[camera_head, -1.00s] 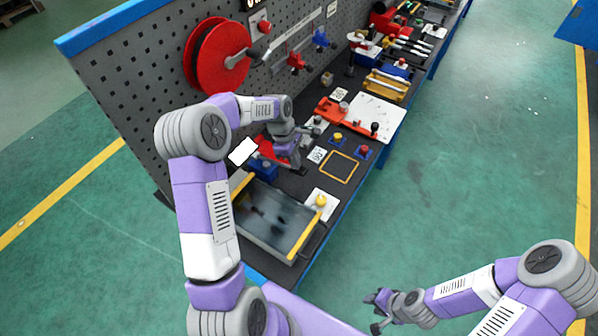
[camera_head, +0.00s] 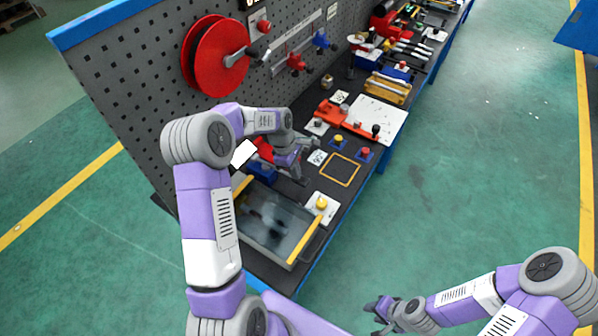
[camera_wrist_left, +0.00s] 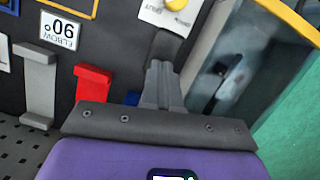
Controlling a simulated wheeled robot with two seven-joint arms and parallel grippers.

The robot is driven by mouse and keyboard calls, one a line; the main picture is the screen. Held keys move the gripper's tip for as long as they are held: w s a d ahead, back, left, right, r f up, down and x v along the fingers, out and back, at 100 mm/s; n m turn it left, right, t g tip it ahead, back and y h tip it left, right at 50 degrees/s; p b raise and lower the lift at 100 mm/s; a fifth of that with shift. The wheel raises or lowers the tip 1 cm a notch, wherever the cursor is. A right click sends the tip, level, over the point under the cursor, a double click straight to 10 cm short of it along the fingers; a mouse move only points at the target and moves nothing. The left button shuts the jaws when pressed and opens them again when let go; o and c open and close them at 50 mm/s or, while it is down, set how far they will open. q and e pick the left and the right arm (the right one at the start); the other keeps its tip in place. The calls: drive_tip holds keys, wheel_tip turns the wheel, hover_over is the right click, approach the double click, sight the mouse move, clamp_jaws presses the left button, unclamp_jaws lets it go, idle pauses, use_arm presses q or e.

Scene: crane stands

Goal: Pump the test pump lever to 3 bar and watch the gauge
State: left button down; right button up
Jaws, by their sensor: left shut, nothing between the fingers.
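My left gripper (camera_head: 303,179) is over the bench beside a blue block (camera_head: 262,171) with a red part (camera_head: 264,149). In the left wrist view its fingers (camera_wrist_left: 167,50) are together and empty, near a red part (camera_wrist_left: 92,85). A dark tank with yellow edges (camera_head: 303,246) stands at the near end of the bench; it also shows in the left wrist view (camera_wrist_left: 290,22). A yellow knob (camera_head: 321,203) sits on a white card beside it. I cannot make out the pump lever or a gauge reading. My right gripper (camera_head: 376,316) is open and empty over the floor.
A perforated panel (camera_head: 125,95) with a red reel (camera_head: 215,57) rises behind the bench. A yellow-framed square (camera_head: 340,184), a red button (camera_head: 365,151) and an orange tool (camera_head: 334,112) lie farther along.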

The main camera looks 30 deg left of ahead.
use_arm(q)
drive_tip(key=shift+a, duration=0.1)
drive_tip(key=a, duration=0.1)
drive_tip(key=a+r+p, duration=0.1)
drive_tip(key=shift+s+a, duration=0.2)
drive_tip(key=shift+a, duration=0.2)
drive_tip(key=v, duration=0.7)
drive_tip(key=shift+a+r, duration=0.15)
drive_tip(key=shift+r, duration=0.15)
drive_tip(key=shift+s+f, duration=0.1)
idle(0.8)
